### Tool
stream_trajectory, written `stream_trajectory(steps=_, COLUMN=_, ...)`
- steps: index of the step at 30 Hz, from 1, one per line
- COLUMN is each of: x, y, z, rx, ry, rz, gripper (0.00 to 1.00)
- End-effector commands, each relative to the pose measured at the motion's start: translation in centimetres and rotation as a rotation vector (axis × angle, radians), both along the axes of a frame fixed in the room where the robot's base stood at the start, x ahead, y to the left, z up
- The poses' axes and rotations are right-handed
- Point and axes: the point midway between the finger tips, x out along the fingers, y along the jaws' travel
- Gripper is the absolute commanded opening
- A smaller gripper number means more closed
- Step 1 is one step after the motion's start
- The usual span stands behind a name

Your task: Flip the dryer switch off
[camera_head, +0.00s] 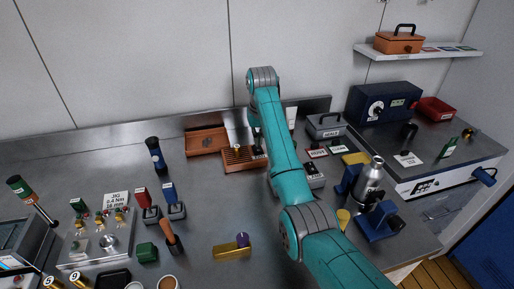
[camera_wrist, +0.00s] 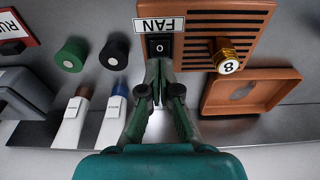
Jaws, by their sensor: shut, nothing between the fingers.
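A black rocker switch (camera_wrist: 159,46) with a 0 mark is set in an orange slotted box (camera_wrist: 200,22), beside a white label (camera_wrist: 158,24) reading FAN upside down. No label reading dryer can be made out. My gripper (camera_wrist: 163,68) is shut and empty, its fingertips right at the near edge of the switch; I cannot tell if they touch it. In the head view the slotted box (camera_head: 238,161) is at the back centre of the bench, and my arm hides part of what is around it.
A brass fitting (camera_wrist: 224,56) marked 8 sticks out of the slotted box. An open orange tray (camera_wrist: 256,88) lies beside it. Green (camera_wrist: 71,55) and black (camera_wrist: 114,52) knobs and white-bodied tools stand on the other side. A blue box (camera_head: 382,103) sits at the right.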

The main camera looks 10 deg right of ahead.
Motion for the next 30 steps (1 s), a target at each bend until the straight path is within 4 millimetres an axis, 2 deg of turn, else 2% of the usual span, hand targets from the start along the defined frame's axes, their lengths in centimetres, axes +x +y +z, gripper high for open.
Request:
stream_trajectory(steps=18, x=0.0, y=0.0, z=4.2, rx=0.000, ry=-0.001, rz=0.000, gripper=0.00)
stream_trajectory(steps=30, x=0.0, y=0.0, z=4.6, rx=0.000, ry=0.000, rz=0.000, gripper=0.00)
